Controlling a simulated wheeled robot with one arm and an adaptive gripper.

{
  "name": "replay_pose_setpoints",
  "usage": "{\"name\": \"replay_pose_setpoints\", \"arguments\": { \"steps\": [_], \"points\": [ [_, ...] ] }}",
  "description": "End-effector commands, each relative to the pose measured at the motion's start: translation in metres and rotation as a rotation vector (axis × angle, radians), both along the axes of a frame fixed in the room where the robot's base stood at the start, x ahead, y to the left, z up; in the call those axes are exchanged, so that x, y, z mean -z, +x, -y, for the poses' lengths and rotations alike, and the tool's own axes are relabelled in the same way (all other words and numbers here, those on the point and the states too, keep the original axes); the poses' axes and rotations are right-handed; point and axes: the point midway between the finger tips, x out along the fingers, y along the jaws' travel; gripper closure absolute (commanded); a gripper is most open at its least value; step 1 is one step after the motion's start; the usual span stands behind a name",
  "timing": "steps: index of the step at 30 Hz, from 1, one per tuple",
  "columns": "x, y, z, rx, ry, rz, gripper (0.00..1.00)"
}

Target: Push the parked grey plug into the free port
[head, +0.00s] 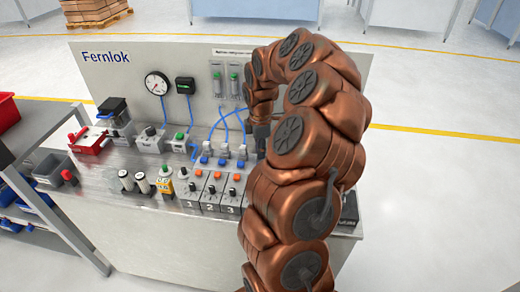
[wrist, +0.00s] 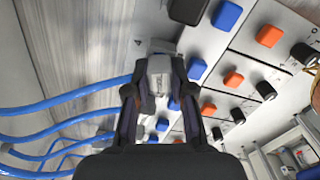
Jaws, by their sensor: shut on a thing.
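My gripper (wrist: 156,88) is shut on a grey plug (wrist: 160,72), which sits between its two fingers in the wrist view. The plug's far end is close to the grey panel, near a printed 4; I cannot tell whether it touches. The free port does not show clearly and may be hidden behind the plug. In the head view my arm covers most of the gripper, the held plug and the fourth station. Other grey plugs (head: 224,151) with blue cables stand in a row left of my arm.
Blue buttons (wrist: 227,16), orange buttons (wrist: 233,78) and black knobs (wrist: 265,91) lie right of the plug. Blue cables (wrist: 65,97) cross the left side. On the bench (head: 130,205) stand a red tray (head: 88,143), bottles and a gauge board (head: 130,75).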

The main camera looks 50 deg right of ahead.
Motion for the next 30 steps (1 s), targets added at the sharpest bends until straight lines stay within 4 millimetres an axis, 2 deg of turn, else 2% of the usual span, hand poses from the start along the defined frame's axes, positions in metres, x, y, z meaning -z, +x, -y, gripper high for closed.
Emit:
{"name": "replay_pose_setpoints", "arguments": {
  "steps": [11, 12, 20, 30],
  "points": [
    [0.0026, -0.0002, 0.0001, 0.000, 0.001, -0.001, 1.00],
    [0.0027, -0.0002, 0.0001, 0.000, 0.001, -0.001, 0.76],
    [0.0026, -0.0001, 0.0001, 0.000, 0.000, 0.000, 0.49],
    [0.0024, 0.0001, 0.0001, 0.000, 0.000, 0.000, 0.48]
  ]
}}
